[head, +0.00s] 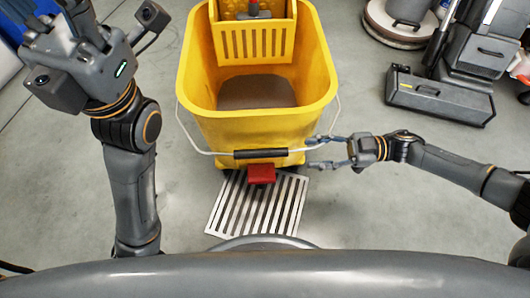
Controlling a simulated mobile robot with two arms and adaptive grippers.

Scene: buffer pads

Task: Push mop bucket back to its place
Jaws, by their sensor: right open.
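The yellow mop bucket (200,70) stands upright on the floor in front of me, with dark grey contents or bottom visible inside. Its wringer (250,45) is at the far end. Its wire handle hangs down on the near side with a black grip (260,154), just above a red part (261,173) low on the bucket. My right gripper (314,152) is open beside the bucket's lower near right corner, close to the handle wire; I cannot tell whether it touches. My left gripper (58,42) is raised at the upper left, apart from the bucket; its finger opening is unclear.
A slatted metal floor grate (257,210) lies under and in front of the bucket's near end. Dark grey cleaning machines (440,95) and a round-based floor machine (395,28) stand at the right and upper right. Grey floor is clear on both sides of the bucket.

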